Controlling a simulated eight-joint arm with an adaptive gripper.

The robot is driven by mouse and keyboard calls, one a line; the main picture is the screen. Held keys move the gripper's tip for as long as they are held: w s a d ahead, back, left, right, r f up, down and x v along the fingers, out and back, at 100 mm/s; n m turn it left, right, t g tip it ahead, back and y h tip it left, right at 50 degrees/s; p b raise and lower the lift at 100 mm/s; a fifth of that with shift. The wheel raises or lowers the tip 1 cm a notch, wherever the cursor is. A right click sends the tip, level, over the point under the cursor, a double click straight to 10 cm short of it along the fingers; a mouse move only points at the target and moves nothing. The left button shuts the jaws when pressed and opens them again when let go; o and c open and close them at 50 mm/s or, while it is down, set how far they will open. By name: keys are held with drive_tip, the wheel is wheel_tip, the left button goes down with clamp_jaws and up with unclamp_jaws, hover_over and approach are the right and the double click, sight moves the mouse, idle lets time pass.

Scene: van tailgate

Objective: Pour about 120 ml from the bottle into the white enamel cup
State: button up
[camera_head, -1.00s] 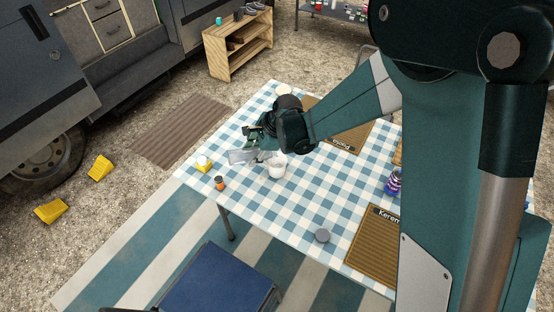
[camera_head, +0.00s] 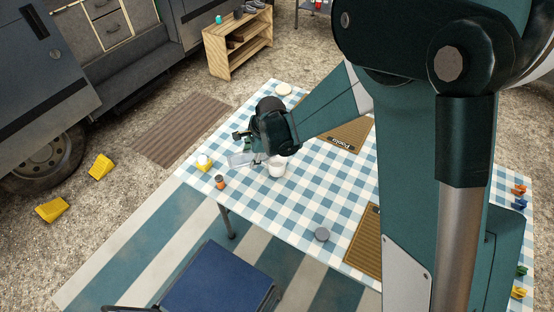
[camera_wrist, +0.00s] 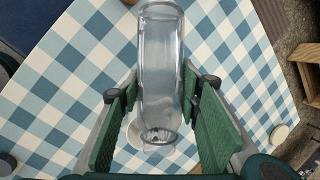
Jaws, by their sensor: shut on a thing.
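A clear bottle (camera_head: 241,159) is between the fingers of my gripper (camera_head: 259,151), above the table near its left corner. It is tilted well over, close to level, in the head view. In the wrist view the bottle (camera_wrist: 161,65) runs up the middle between the two green finger pads. My gripper is shut on it. The white enamel cup (camera_head: 277,167) stands upright on the table just right of the bottle. In the wrist view something white, probably the cup, is mostly hidden behind the bottle. I cannot make out a liquid level or a stream.
The checked table (camera_head: 300,210) holds a yellow object (camera_head: 203,163), a small orange-and-dark pot (camera_head: 220,182), a grey round item (camera_head: 322,234), a pale disc (camera_head: 284,89) and brown mats (camera_head: 345,133). A blue chair (camera_head: 218,282) stands in front. The cloth between cup and grey item is clear.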

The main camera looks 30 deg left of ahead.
drive_tip(key=shift+s+a, duration=0.1)
drive_tip(key=shift+s+a+f+t+h, duration=0.35)
drive_tip(key=shift+f+t+h, duration=0.15)
drive_tip(key=shift+f+h, duration=0.1)
drive_tip(key=shift+f+t+h, duration=0.3)
drive_tip(key=shift+f, duration=0.1)
drive_tip(key=shift+f+b, duration=0.15)
drive_tip(key=shift+b, duration=0.15)
